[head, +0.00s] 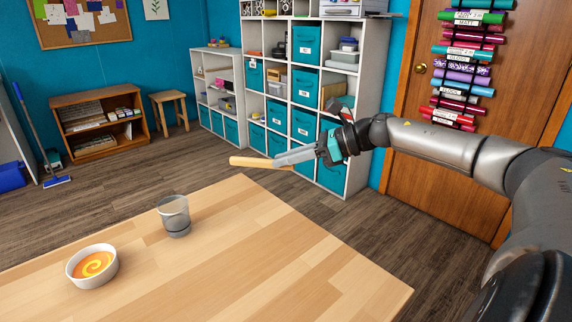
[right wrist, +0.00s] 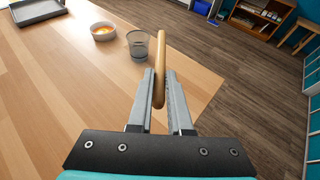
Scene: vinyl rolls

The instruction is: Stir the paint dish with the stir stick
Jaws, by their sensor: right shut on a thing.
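The paint dish (head: 92,267) is a small white round bowl with an orange and yellow swirl, at the left of the wooden table; it also shows in the right wrist view (right wrist: 103,31). The stir stick (head: 258,162) is a tan wooden rod. My right gripper (head: 285,161) is shut on it and holds it above the table's far edge, apart from the dish. In the right wrist view the stick (right wrist: 160,62) is between the two fingers and points away past their tips. My left gripper is in neither view.
A clear grey cup (head: 174,216) stands on the table (head: 230,270) to the right of the dish. A grey tray (right wrist: 38,11) lies at the upper left in the right wrist view. The table's right part is clear. Shelves (head: 357,150) stand behind the table.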

